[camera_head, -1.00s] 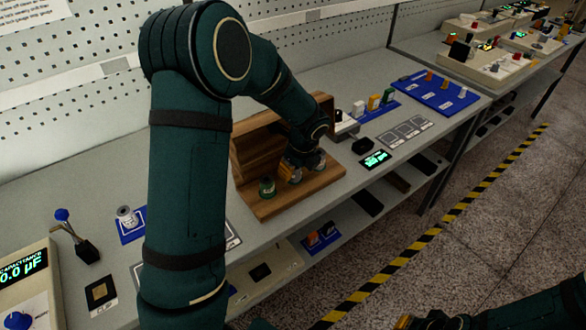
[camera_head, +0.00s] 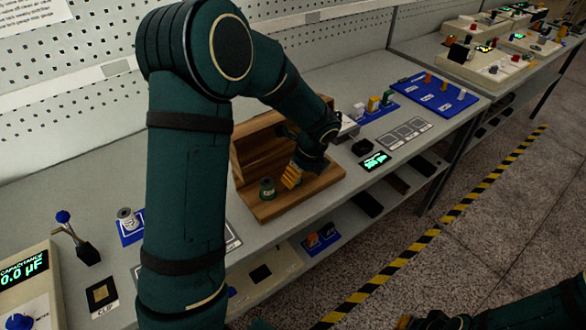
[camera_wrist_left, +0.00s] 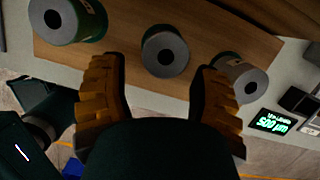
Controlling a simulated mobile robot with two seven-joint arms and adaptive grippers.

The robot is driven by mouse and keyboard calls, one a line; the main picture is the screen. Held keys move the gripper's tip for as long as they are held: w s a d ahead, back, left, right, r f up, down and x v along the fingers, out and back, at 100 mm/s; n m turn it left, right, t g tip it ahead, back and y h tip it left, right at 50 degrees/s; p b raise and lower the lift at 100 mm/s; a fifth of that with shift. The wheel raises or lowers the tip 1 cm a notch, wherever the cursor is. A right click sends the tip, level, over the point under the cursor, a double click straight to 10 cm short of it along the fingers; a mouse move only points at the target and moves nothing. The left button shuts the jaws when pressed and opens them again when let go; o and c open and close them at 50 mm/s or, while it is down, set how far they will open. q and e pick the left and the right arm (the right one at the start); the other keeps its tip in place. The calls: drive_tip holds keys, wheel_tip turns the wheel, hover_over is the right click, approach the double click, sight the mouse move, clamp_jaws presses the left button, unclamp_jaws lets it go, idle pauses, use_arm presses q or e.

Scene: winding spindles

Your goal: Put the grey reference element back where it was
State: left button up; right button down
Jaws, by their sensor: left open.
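My left gripper (camera_head: 291,178) is over the wooden stand (camera_head: 290,203), its yellow-orange fingers pointing down, open. It also shows in the left wrist view (camera_wrist_left: 160,95). There, a grey-faced spool (camera_wrist_left: 165,50) lies between and beyond the fingertips, with no visible contact. A green spool (camera_wrist_left: 67,18) is to its left; it also stands on the stand in the head view (camera_head: 267,188). Another grey-faced spool (camera_wrist_left: 238,76) is partly behind the right finger. A pale grey spool (camera_head: 127,217) stands on a blue pad at left. I cannot tell which is the reference element. My right gripper (camera_head: 420,322) is cut off at the bottom.
A small green display (camera_head: 376,160) and a black block (camera_head: 362,147) stand right of the stand. A blue board (camera_head: 438,92) with small parts is farther right. A meter (camera_head: 25,285) and a blue-knobbed lever (camera_head: 75,237) are at left. The stand's back panel rises behind my gripper.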

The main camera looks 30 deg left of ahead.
use_arm(q)
drive_tip(key=s+d, duration=0.2)
drive_tip(key=d, duration=0.7)
drive_tip(key=s+d+f+n+h, duration=0.3)
drive_tip(key=s+d+f+n, duration=0.2)
drive_tip(key=n, duration=0.6)
drive_tip(key=s+d+f+n+t+h, duration=0.1)
drive_tip(key=s+d+f+n+h, duration=0.2)
drive_tip(key=s+f+n, duration=0.6)
wheel_tip(320, 180, down, 4)
drive_tip(key=shift+s+d+r+n+h, duration=0.2)
drive_tip(key=shift+s+d+n+h, duration=0.2)
drive_tip(key=shift+d+n, duration=0.75)
